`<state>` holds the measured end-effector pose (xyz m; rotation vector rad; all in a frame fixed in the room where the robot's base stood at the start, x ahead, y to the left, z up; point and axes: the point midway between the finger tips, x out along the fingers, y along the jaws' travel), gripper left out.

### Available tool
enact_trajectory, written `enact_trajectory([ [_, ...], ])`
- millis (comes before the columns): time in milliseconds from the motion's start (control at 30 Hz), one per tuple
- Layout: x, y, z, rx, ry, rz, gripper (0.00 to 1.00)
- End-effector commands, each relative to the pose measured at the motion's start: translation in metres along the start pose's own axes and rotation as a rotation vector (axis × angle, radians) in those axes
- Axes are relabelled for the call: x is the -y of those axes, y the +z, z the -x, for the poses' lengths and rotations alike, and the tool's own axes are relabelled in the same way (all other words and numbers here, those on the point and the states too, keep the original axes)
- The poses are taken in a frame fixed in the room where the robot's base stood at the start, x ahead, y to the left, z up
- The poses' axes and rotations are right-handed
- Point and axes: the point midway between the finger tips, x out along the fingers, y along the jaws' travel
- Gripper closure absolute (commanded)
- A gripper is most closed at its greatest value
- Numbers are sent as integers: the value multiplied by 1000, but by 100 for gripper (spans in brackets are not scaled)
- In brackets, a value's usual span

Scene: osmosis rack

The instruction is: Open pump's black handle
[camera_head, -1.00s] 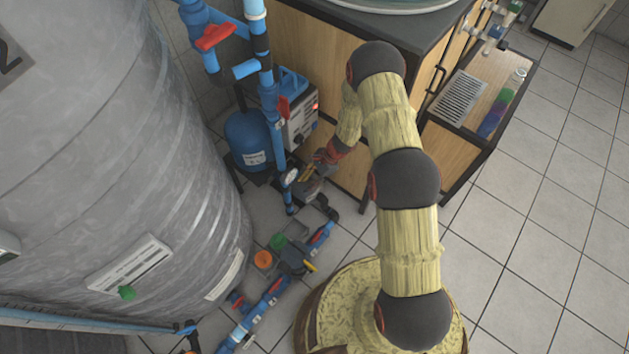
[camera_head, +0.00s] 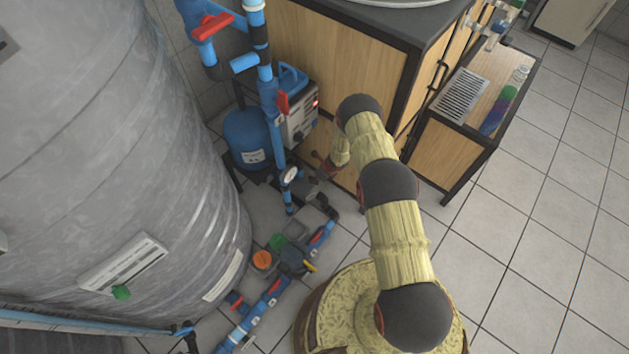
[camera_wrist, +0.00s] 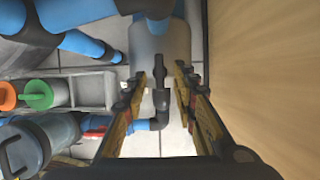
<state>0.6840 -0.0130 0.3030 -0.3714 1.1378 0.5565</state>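The pump (camera_wrist: 160,42) is a grey body near the top middle of the wrist view, and its grey casing (camera_head: 306,190) shows low beside the blue pipes in the head view. The black handle (camera_wrist: 159,72) stands out from the pump's near side. My gripper (camera_wrist: 160,92) is open, with one finger to the left and one to the right of the handle. A gap shows on both sides of it, and I cannot tell how deep it lies between the fingers. In the head view my gripper (camera_head: 322,172) is small and its fingertips are unclear.
Blue pipes (camera_head: 270,105) with red valve handles and a blue tank (camera_head: 247,140) stand left of my gripper. A wooden cabinet (camera_head: 350,55) is close on the right. A large grey tank (camera_head: 130,180) fills the left. Tiled floor (camera_head: 540,220) is clear at right.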

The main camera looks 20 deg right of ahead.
Motion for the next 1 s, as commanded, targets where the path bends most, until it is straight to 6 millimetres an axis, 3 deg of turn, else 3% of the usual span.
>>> enact_trajectory([
  [200,-1,0,-24,0,1,3,72],
  [567,0,1,-27,1,1,3,72],
  [1000,0,0,-27,0,1,3,96],
])
